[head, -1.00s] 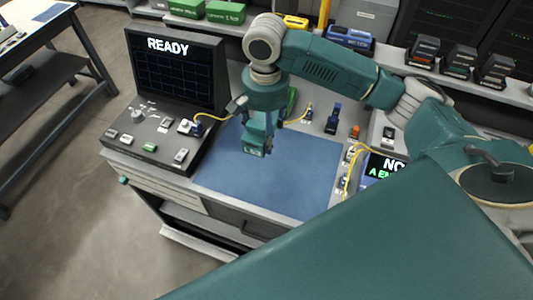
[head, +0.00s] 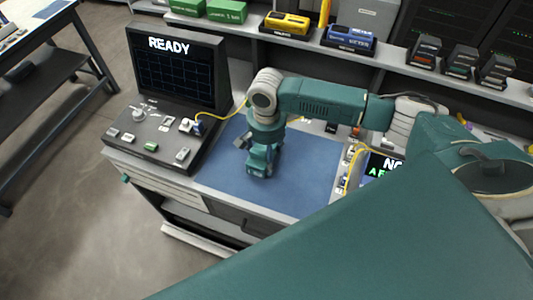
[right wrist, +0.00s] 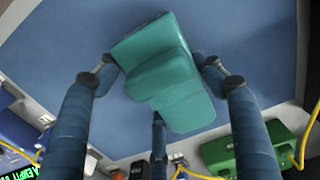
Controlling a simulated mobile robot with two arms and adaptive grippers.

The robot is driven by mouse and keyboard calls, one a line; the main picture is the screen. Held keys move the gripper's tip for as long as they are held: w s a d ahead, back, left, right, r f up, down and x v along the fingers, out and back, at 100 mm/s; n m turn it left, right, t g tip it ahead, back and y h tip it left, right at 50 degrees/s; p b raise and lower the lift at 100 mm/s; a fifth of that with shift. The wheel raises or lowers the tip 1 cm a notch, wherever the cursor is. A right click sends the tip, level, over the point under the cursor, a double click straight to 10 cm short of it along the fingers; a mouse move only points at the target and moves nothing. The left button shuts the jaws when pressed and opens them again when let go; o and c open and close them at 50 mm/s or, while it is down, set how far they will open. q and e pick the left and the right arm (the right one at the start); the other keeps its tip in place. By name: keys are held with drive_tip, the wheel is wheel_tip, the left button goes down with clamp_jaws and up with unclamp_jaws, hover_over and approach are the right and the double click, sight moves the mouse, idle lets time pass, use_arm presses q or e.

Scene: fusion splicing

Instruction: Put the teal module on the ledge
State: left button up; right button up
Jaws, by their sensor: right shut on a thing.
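The teal module (right wrist: 165,75) is a stepped block between the blue-grey fingers of my right gripper (right wrist: 158,88) in the right wrist view. My right gripper (head: 262,162) is shut on it over the blue mat (head: 310,170). In the head view the module (head: 258,171) shows only in part at the fingertips. I cannot tell whether it touches the mat. A long grey ledge (head: 390,68) runs along the back, behind the bench. My left gripper is not in view.
A console with a READY screen (head: 180,65) stands left of the mat. Yellow (head: 287,23) and blue (head: 348,38) devices and several dark modules stand on the back ledge. A green box (right wrist: 238,150) and yellow cables lie beside the mat.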

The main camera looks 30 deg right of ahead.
drive_tip(key=shift+f, duration=0.1)
drive_tip(key=o, duration=1.3)
